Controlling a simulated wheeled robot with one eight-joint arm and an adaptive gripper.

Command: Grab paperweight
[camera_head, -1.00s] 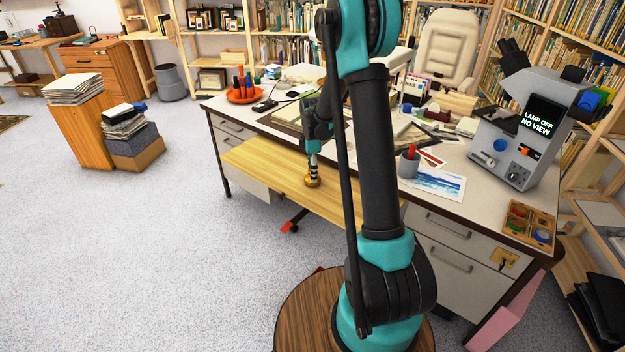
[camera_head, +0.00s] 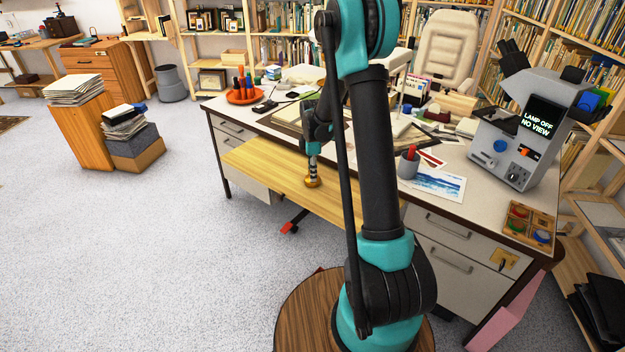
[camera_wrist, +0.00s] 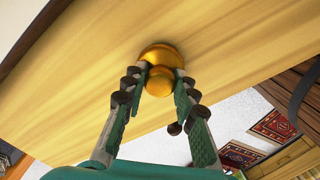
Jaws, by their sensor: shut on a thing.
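The paperweight (camera_head: 312,182) is a small brass-coloured piece with a round knob on a wider round base. It stands on the pulled-out wooden board (camera_head: 265,176) at the front of the desk. In the wrist view the paperweight (camera_wrist: 160,80) sits between the fingertips. My gripper (camera_wrist: 159,84) is shut on its knob, one finger on each side. In the head view my gripper (camera_head: 312,170) points down from above onto it. The base appears to rest on the board; any gap beneath cannot be made out.
The desk top (camera_head: 480,205) behind holds papers, a pen cup (camera_head: 408,163), an orange tray of tools (camera_head: 243,95) and a grey microscope (camera_head: 525,135) at right. The board is otherwise bare. Open carpet lies left of the desk.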

